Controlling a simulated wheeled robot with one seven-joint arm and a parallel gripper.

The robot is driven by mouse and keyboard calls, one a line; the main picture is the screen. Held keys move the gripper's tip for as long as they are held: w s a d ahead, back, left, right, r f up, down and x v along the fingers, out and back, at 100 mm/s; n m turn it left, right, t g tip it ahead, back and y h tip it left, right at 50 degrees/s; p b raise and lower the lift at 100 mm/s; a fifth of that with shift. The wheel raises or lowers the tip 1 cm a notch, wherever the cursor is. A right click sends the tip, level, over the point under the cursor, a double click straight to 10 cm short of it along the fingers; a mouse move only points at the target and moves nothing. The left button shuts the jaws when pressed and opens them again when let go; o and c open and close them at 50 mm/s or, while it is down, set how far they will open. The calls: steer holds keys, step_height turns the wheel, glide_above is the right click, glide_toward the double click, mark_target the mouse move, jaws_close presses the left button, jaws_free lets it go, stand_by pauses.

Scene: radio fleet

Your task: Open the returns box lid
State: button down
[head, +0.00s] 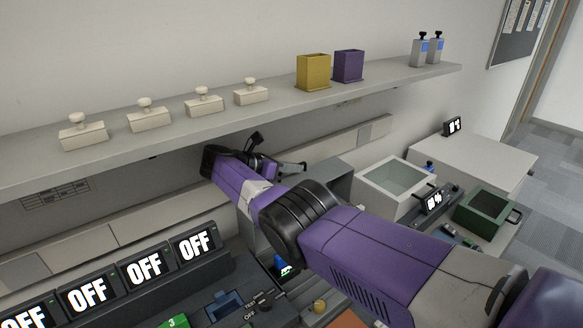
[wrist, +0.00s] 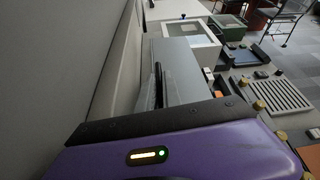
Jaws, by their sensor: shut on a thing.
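A grey box (head: 340,182), which I take to be the returns box, stands in the middle of the head view, left of a white bin. Its grey panel, seemingly the lid, shows in the wrist view (wrist: 186,73). My gripper (head: 292,169) is at the box's back left, close to the wall and under the shelf. Its dark fingers also show in the wrist view (wrist: 159,85), against the grey panel. It is shut on what seems to be the lid's edge; the contact is mostly hidden. My arm covers the box's front, so how far the lid is raised cannot be told.
A wall shelf (head: 220,112) with several white stamp-like pieces, a yellow cup (head: 313,72) and a purple cup (head: 348,66) hangs above my gripper. A white bin (head: 372,193) and a green bin (head: 486,232) stand to the right. Several OFF displays (head: 144,266) stand front left.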

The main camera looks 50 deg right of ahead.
steer(key=shift+f, duration=0.3)
steer(key=c, duration=1.9)
jaws_free()
steer(key=shift+o, duration=0.5)
steer(key=shift+r, duration=0.1)
steer(key=shift+r, duration=0.1)
steer(key=shift+v, duration=3.85)
steer(key=shift+a, duration=0.1)
